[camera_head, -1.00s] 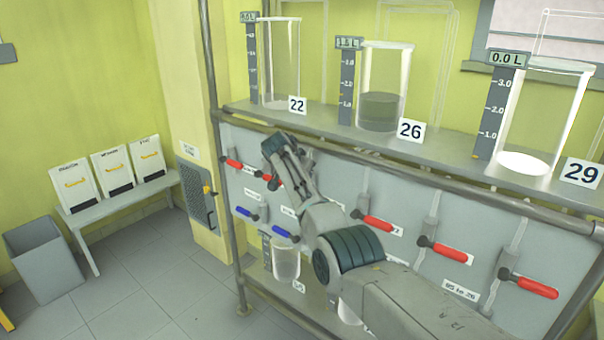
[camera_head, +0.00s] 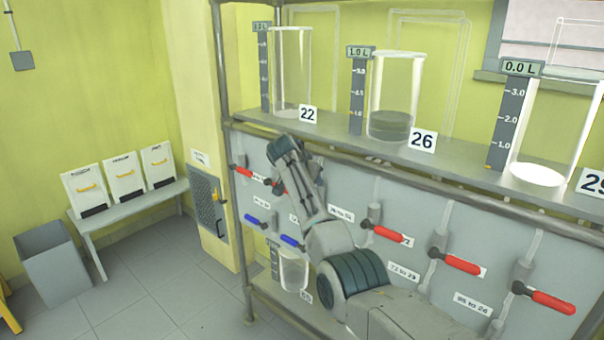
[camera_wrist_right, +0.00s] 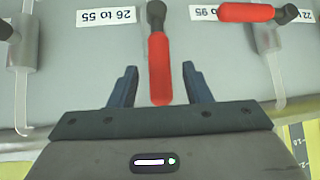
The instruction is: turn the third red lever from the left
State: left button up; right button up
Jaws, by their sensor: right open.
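In the right wrist view, which sees the panel upside down, a red lever (camera_wrist_right: 159,68) labelled "26 to 55" lies between the fingers of my right gripper (camera_wrist_right: 159,75). The gripper is open, with a gap on each side. The lever's handle runs from its black pivot towards the palm, at right angles to the neighbouring red lever (camera_wrist_right: 246,13). In the head view my right gripper (camera_head: 288,155) hides this lever, apparently third from the left. My left gripper is not in view.
More red levers (camera_head: 388,234) continue to the right, with blue levers (camera_head: 256,222) below. The glass reactors (camera_head: 392,105) stand on a shelf (camera_head: 330,133) above the panel, behind a horizontal pipe rail.

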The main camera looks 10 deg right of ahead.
pick_arm(q)
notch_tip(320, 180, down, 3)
jog(key=b, duration=0.2)
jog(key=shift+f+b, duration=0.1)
jog(key=shift+b, duration=0.25)
pick_arm(e)
jog(key=v, duration=0.8)
jog(key=shift+f, duration=0.15)
jog(key=shift+c, duration=0.2)
dwell(0.5)
